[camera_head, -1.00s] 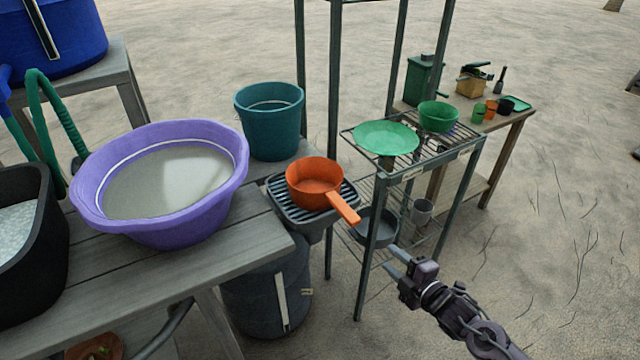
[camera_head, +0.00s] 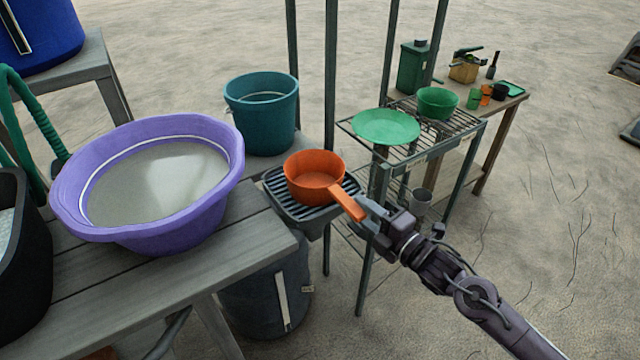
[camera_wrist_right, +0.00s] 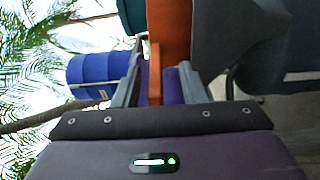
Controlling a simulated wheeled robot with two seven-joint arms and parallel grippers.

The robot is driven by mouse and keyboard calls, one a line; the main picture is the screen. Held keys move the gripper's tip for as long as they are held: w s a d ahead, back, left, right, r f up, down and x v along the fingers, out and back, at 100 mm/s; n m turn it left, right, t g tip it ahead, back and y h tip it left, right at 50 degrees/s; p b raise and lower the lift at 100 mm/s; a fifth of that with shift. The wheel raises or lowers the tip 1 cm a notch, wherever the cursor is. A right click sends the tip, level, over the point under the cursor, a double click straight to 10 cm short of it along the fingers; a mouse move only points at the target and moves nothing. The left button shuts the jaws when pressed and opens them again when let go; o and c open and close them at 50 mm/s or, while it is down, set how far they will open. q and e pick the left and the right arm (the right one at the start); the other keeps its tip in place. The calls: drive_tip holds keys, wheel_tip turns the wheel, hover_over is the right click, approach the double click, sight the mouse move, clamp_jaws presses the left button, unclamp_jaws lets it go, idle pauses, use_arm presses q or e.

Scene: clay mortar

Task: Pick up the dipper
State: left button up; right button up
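The dipper (camera_head: 314,172) is an orange pan with a straight handle. It sits upright on a ribbed dark grey drain rack (camera_head: 277,194) in the head view. Its handle points to the lower right, toward my right gripper (camera_head: 368,214), which is at the handle's end. In the right wrist view, the orange handle (camera_wrist_right: 155,75) runs between the two spread fingers of my right gripper (camera_wrist_right: 160,82), with gaps on both sides. The gripper is open around the handle, not closed on it. My left gripper is not in view.
A purple basin (camera_head: 230,165) of greyish liquid stands on the wooden table (camera_head: 180,265) at left. A teal bucket (camera_head: 265,120) is behind the rack. A wire shelf (camera_head: 410,150) with a green plate (camera_head: 385,127) and green bowl (camera_head: 437,103) stands right of it.

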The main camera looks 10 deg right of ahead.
sight(327, 192)
drive_tip(key=x, duration=0.4)
drive_tip(key=shift+w+a+r, duration=0.1)
drive_tip(key=shift+a+r, duration=0.1)
drive_tip(key=shift+r, duration=0.05)
clamp_jaws()
